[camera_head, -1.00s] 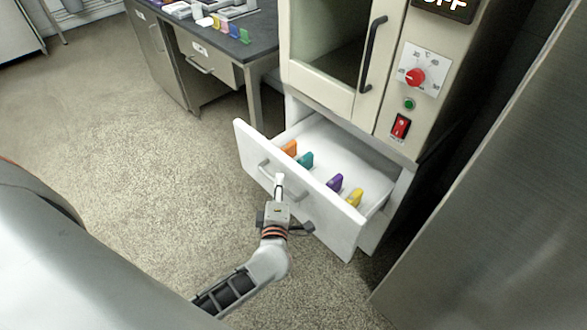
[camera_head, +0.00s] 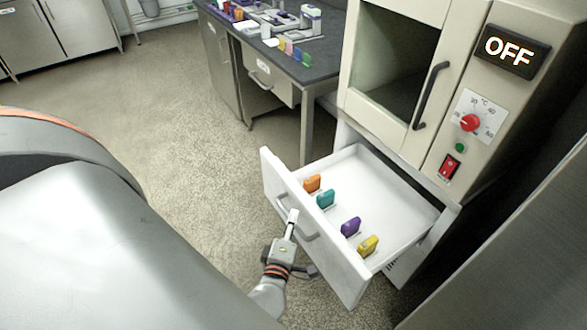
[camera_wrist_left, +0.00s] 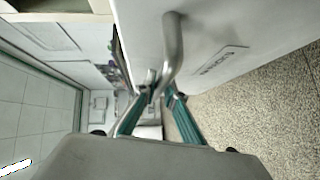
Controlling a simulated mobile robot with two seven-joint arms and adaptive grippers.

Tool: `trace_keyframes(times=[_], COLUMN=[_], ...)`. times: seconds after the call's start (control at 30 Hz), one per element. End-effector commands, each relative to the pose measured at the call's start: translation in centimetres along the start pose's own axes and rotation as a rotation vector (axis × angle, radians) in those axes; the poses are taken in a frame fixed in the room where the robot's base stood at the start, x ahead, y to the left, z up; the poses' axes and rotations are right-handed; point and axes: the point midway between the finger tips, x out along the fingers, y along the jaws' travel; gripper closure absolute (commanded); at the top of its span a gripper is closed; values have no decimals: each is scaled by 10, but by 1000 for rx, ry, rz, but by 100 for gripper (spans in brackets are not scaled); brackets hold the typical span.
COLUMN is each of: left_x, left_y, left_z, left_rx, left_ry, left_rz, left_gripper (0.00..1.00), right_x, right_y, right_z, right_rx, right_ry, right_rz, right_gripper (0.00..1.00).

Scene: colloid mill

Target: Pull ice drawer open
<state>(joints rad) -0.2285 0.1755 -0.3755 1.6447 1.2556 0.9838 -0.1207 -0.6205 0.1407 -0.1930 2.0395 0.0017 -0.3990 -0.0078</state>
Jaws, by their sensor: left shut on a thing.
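The white drawer (camera_head: 395,200) at the bottom of the cream cabinet stands well open in the head view. Its front panel (camera_head: 325,250) faces left and carries a curved grey handle (camera_head: 309,238), which also shows in the wrist view (camera_wrist_left: 173,48). My left gripper (camera_head: 293,214) is at the handle. In the wrist view its teal-padded fingers (camera_wrist_left: 160,97) are shut on the handle's near end. The drawer holds an orange block (camera_head: 312,183), a teal block (camera_head: 326,199), a purple block (camera_head: 351,227) and a yellow block (camera_head: 368,245). My right gripper is not in view.
The cabinet has a door handle (camera_head: 431,95), a red dial (camera_head: 470,122), a red switch (camera_head: 449,167) and an OFF display (camera_head: 513,51). A dark-topped bench (camera_head: 318,62) with coloured items stands behind. Speckled floor (camera_head: 190,130) is clear left of the drawer.

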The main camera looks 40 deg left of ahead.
Motion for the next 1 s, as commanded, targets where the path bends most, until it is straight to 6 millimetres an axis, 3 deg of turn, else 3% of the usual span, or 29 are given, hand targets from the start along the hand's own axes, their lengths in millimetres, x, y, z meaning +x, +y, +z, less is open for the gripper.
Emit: trace_keyframes(times=[0.07, 0.1, 0.17, 0.57, 0.73, 1.0], left_x=[-1, 0, 0, -4, -26, -82], left_y=[-1, -1, 0, 0, -1, -1], left_z=[1, 1, 1, 1, 1, 0], left_rx=[0, 0, 0, 0, 0, 0], left_ry=[-2, -2, -2, -1, -2, -1], left_rz=[-1, -1, -1, -2, -4, -4], left_gripper=[100, 85, 72, 72, 72, 72], right_x=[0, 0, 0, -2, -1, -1], right_y=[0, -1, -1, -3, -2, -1], right_z=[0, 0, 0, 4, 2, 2], right_rx=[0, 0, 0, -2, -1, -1], right_ry=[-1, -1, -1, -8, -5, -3], right_rz=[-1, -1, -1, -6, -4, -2], right_gripper=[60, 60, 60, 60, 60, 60])
